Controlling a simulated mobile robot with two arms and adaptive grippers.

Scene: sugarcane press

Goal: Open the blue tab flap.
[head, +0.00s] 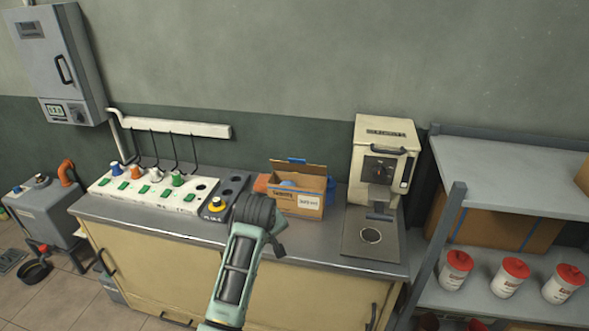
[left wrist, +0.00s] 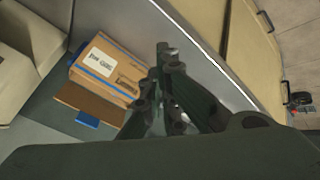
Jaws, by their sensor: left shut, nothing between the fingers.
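A cardboard box (head: 298,202) with a white label stands on the counter. Its back flap stands up, with a blue tab (head: 297,160) on the top edge. A blue item (head: 288,183) shows inside the box. In the left wrist view the box (left wrist: 120,66) lies left of my fingers, and the flap's blue tab (left wrist: 87,120) shows at its lower side. My left gripper (left wrist: 167,58) is shut and empty, beside the box and apart from the tab. In the head view my wrist hides most of the fingers. My right gripper is not in view.
A beige machine (head: 383,160) stands right of the box. A white panel (head: 150,188) with coloured knobs is at left on the counter (head: 330,245). A shelf (head: 510,170) with several red-lidded tubs stands at right. The counter's front edge is close to my arm.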

